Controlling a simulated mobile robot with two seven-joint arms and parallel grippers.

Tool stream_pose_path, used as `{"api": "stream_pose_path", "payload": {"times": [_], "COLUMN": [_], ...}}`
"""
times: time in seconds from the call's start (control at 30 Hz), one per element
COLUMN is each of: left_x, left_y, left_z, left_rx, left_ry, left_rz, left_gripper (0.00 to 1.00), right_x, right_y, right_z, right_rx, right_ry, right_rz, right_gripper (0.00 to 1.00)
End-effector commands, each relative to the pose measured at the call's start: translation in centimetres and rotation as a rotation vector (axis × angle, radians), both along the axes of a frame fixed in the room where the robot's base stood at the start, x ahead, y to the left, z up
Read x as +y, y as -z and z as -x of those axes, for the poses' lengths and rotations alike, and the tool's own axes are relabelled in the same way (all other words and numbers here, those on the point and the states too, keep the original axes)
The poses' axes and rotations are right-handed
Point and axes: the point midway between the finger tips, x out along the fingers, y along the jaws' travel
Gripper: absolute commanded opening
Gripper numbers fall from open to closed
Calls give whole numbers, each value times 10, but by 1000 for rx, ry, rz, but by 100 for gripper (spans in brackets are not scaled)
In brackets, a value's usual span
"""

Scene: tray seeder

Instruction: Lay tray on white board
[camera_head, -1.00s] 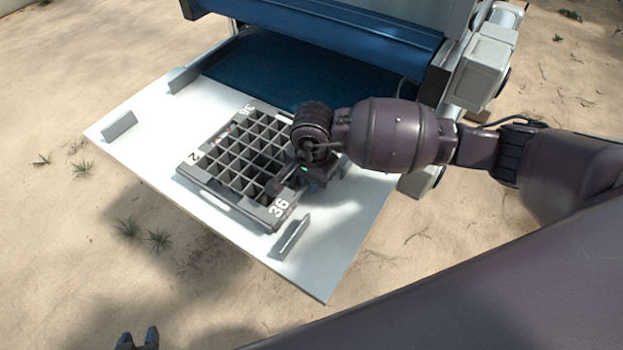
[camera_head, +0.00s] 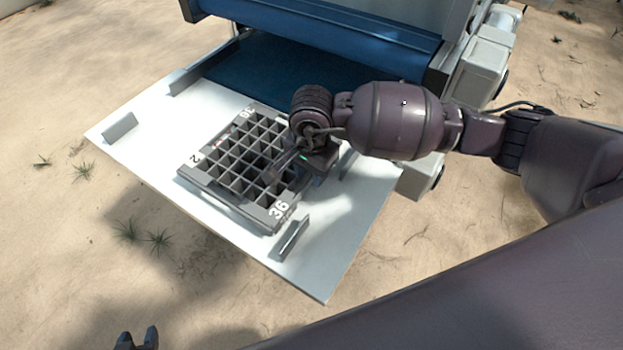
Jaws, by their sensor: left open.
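The dark grey seed tray (camera_head: 230,195), a grid of square cells with white numbers on its rim, is over the middle of the white board (camera_head: 150,150). It looks flat on the board or very close to it. My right gripper (camera_head: 288,178) is at the tray's right side, with one finger over the cells near that rim. The other finger is mostly hidden by the wrist, so its grip on the tray is unclear. My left gripper (camera_head: 137,340) is open and empty at the bottom left, away from the tray.
Small upright guides stand on the board at the left (camera_head: 120,128), front right (camera_head: 293,238) and back left (camera_head: 184,80). A blue machine (camera_head: 320,35) with a dark blue belt (camera_head: 265,75) stands behind. Sandy ground surrounds the board.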

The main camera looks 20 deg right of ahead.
Motion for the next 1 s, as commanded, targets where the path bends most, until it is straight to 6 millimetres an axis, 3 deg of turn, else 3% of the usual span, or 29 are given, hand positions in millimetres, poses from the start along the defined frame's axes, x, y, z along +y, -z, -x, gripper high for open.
{"api": "stream_pose_path", "payload": {"times": [0.03,0.2,0.4,0.6,1.0], "left_x": [0,1,1,1,1], "left_y": [-2,0,-1,-2,-2], "left_z": [0,2,3,4,4], "left_rx": [-1,6,6,5,4], "left_ry": [0,-2,-3,-4,-5], "left_rz": [0,0,-1,0,1], "left_gripper": [43,43,43,43,43], "right_x": [-1,-1,-1,-1,-1], "right_y": [-14,-46,-71,-81,-81], "right_z": [-1,-1,0,1,1], "right_rx": [-6,-6,-2,1,0], "right_ry": [-1,-1,-1,0,0], "right_rz": [1,1,1,2,1], "right_gripper": [34,34,34,34,34]}}
